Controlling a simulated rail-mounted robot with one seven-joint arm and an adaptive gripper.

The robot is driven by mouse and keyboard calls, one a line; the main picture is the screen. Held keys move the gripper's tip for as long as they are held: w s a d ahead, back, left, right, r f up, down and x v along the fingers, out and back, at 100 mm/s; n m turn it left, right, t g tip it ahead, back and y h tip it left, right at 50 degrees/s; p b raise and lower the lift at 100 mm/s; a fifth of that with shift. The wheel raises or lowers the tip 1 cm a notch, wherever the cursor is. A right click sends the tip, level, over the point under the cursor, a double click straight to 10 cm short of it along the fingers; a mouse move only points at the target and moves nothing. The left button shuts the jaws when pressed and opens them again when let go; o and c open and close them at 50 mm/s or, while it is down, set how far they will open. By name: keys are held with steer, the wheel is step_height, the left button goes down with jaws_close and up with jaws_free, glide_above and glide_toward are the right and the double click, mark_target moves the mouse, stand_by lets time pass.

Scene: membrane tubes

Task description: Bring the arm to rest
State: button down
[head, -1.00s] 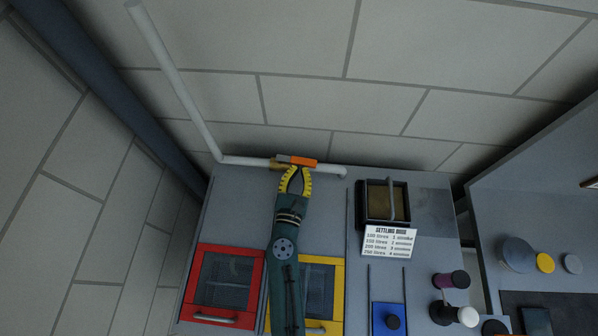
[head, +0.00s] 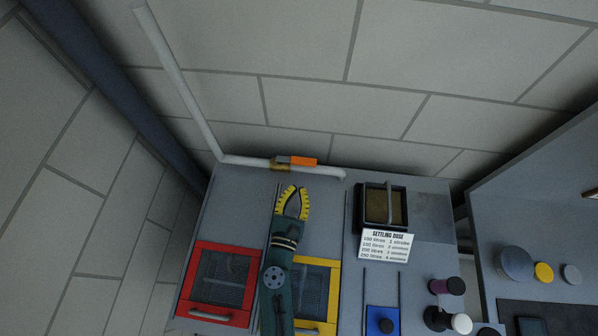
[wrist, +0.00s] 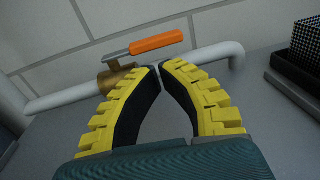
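My gripper (head: 298,189) has yellow toothed fingers with dark inner pads. In the wrist view its fingertips (wrist: 160,66) come together almost tip to tip, with a gap between the fingers farther back and nothing held in it. It is over the grey bench top, in front of the white pipe (head: 240,162). The orange valve handle (head: 303,161) lies along the pipe on a brass valve body (wrist: 117,76). The handle (wrist: 157,43) also shows in the wrist view, beyond the fingertips and apart from them.
A red-framed panel (head: 247,289) and a yellow-framed panel (head: 333,290) flank my arm. A dark open box (head: 362,213) with a settling dose sign (head: 387,245) stands to the right. Bench around the gripper is clear.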

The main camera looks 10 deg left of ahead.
steer(key=s, duration=0.3)
steer(key=shift+s+r, duration=0.1)
steer(key=shift+a, duration=0.1)
